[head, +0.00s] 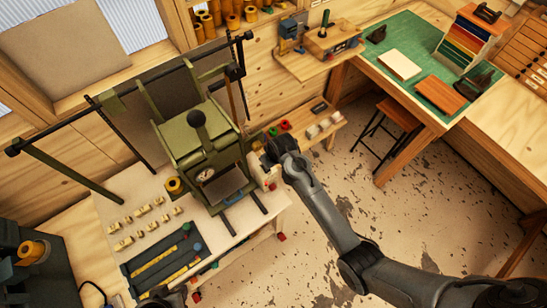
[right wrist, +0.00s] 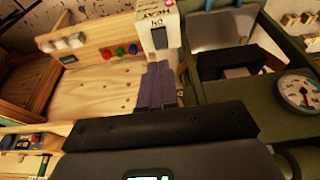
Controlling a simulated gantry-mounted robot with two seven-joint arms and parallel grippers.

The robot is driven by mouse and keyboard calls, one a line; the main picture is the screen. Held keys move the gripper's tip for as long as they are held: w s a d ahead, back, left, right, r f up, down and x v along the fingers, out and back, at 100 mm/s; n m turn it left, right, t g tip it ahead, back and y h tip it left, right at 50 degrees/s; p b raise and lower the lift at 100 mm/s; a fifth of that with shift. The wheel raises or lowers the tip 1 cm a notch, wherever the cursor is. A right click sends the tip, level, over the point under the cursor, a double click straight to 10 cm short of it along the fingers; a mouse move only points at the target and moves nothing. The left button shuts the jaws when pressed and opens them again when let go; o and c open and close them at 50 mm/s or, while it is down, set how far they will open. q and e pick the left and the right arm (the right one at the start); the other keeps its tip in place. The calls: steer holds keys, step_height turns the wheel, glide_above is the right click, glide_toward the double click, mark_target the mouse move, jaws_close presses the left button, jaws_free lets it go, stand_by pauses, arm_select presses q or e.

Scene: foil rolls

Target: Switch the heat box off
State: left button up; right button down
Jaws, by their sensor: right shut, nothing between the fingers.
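The heat box (head: 268,180) is a small cream box at the right side of the green press. In the right wrist view the heat box (right wrist: 145,38) shows upside-down "HEAT" and "ON" lettering, a dark switch (right wrist: 159,38) and a red lamp (right wrist: 169,3) at the top edge. My right gripper (right wrist: 159,68) is shut and empty, its fingertips just below the switch in that view. I cannot tell whether they touch the box. In the head view my right arm's wrist hides part of the box. A dark shape at the bottom edge may be my left gripper (head: 168,297), its fingers unclear.
The green press (head: 195,140) with its dial gauge (right wrist: 297,92) stands close beside the heat box. Small blocks (head: 140,212) and a dark tray (head: 150,262) lie on the bench in front. A wooden shelf (right wrist: 95,85) with coloured pieces lies beyond the box. A stool (head: 398,113) stands at the right.

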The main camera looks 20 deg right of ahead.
arm_select(q)
steer(key=shift+f, duration=0.3)
arm_select(e)
steer(key=shift+v, duration=2.15)
